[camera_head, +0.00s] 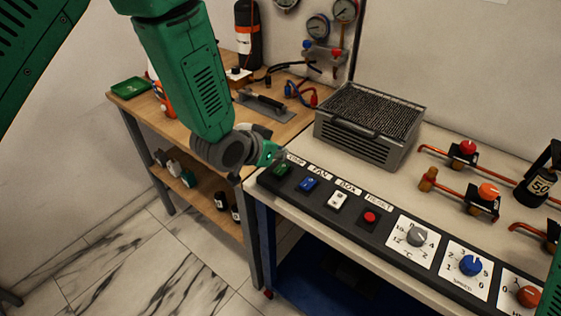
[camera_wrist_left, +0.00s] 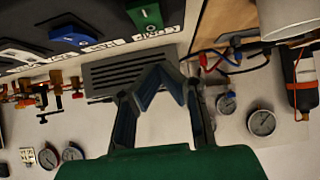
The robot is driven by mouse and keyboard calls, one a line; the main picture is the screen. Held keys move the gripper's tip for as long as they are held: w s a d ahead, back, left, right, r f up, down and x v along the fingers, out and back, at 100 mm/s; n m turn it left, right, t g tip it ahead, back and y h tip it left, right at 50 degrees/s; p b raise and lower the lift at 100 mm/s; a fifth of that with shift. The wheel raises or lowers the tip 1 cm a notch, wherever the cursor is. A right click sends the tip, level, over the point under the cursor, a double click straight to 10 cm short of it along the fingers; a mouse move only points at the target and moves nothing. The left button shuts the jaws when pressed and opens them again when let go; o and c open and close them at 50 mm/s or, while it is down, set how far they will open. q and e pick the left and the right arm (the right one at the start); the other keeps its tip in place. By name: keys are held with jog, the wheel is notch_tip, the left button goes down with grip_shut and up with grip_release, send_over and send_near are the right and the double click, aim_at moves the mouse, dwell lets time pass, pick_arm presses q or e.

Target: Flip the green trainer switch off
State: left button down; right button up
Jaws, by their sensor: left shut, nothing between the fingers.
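The green switch (camera_head: 281,169) sits at the left end of a black control panel (camera_head: 317,201) along the bench's front edge. In the left wrist view the green switch (camera_wrist_left: 147,14) shows at the top, above the fingers. My left gripper (camera_head: 279,153) is shut and empty, with its tips just behind and above the green switch; I cannot tell whether they touch it. In the left wrist view the fingertips (camera_wrist_left: 161,78) come together. The switch's exact tilt is too small to tell. My right gripper is not in view.
Beside the green switch are a blue switch (camera_head: 308,184), a white switch (camera_head: 338,200) and a red button (camera_head: 370,217). Dials (camera_head: 416,237) follow to the right. A grey vented box (camera_head: 370,123) stands behind the panel. A wooden bench (camera_head: 290,127) adjoins on the left.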

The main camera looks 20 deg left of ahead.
aim_at(280, 169)
pick_arm(q)
jog(key=shift+w+d+f, duration=0.1)
jog(key=shift+w+f, duration=0.1)
jog(key=shift+f, duration=2)
jog(key=shift+s+a+f, duration=0.1)
jog(key=shift+s+a, duration=0.05)
jog(key=shift+s, duration=0.3)
jog(key=shift+s+a+f, duration=0.1)
jog(key=shift+s, duration=0.35)
